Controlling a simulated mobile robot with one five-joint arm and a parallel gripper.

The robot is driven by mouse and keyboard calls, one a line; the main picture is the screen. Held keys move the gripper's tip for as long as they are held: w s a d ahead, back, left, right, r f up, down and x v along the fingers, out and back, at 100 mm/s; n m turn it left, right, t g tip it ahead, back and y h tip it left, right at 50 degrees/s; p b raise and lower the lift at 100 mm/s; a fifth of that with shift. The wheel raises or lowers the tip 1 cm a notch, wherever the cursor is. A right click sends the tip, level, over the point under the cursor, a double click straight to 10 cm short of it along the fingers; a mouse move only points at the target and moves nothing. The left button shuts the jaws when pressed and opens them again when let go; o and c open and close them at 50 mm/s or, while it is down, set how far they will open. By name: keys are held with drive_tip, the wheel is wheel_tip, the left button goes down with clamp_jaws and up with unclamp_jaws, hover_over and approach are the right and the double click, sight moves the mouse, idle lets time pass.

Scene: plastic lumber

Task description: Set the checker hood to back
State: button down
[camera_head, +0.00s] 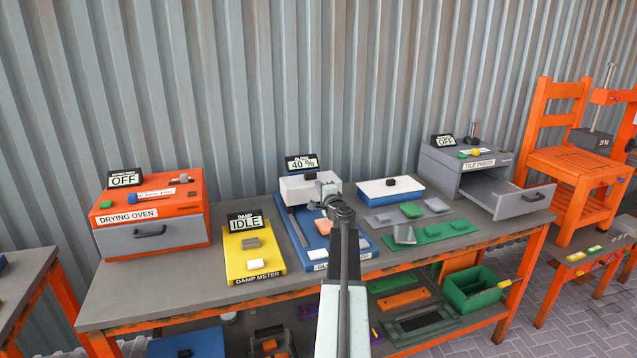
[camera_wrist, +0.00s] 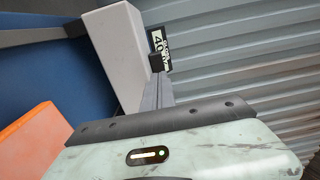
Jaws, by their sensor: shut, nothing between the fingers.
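The checker is a blue base (camera_head: 296,232) with a label starting "GL", partly hidden by my arm. Its pale box-shaped hood (camera_head: 297,189) sits toward the back of the base, under a display (camera_head: 302,163) reading 40 %. In the wrist view the hood (camera_wrist: 118,55) stands over the blue base (camera_wrist: 50,75), with a small dark knob (camera_wrist: 157,62) on its side. My gripper (camera_wrist: 158,90) is shut and empty, its fingertips close to the knob; I cannot tell if they touch. In the head view my gripper (camera_head: 327,190) is at the hood's right end.
An orange tile (camera_head: 323,226) lies on the blue base in front of the hood. The yellow damp meter (camera_head: 250,268) stands left, and a blue tray with a white lid (camera_head: 390,190) stands right. The tile press (camera_head: 465,165) has its drawer open. A corrugated wall stands behind.

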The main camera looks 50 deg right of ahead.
drive_tip(key=v, duration=0.7)
drive_tip(key=shift+w, duration=0.1)
